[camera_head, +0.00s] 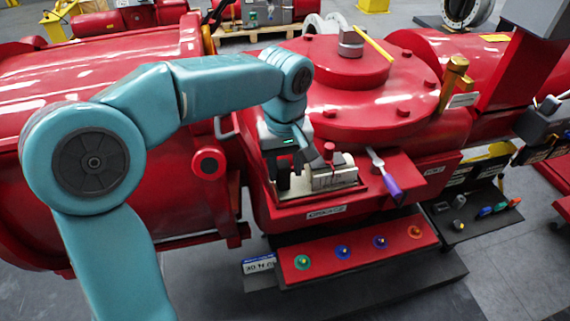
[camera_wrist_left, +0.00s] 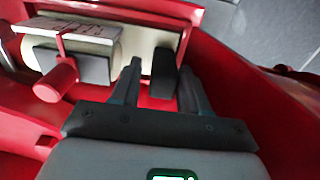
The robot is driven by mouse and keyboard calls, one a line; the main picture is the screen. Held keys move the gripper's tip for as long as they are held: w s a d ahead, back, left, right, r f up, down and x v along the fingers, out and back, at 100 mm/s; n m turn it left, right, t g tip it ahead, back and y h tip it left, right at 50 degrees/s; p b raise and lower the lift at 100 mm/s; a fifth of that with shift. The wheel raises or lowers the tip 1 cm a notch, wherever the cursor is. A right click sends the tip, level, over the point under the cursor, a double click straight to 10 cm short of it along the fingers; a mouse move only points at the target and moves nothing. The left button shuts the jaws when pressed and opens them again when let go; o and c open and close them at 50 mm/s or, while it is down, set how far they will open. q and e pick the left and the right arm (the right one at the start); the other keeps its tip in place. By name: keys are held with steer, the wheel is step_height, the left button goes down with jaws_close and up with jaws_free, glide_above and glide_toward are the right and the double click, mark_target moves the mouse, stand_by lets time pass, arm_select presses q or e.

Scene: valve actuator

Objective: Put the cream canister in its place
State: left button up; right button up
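A cream cylinder, apparently the canister (camera_head: 334,180), lies on its side in a red tray (camera_head: 350,192) with a label on its front edge. It also shows in the left wrist view (camera_wrist_left: 112,34), partly covered by a flat labelled piece, dark blocks and a red-handled part (camera_wrist_left: 55,80). That red handle stands up beside it in the head view (camera_head: 328,150). My left gripper (camera_head: 284,180) is low over the tray's left end. In the left wrist view its fingers (camera_wrist_left: 160,88) are apart, with a dark block (camera_wrist_left: 164,72) between them and a gap showing beside it. My right gripper is not visible.
A purple-handled tool (camera_head: 390,186) leans at the tray's right side. A red shelf (camera_head: 320,268) with several coloured knobs is below. The large red valve housing (camera_head: 345,105) rises behind, and a red cylinder fills the left. Grey floor is open at the lower right.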

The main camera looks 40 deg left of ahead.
arm_select(q)
steer(key=shift+r, duration=0.3)
step_height(320, 180, up, 13)
steer(key=p, duration=0.2)
steer(key=shift+f, duration=0.15)
stand_by(0.4)
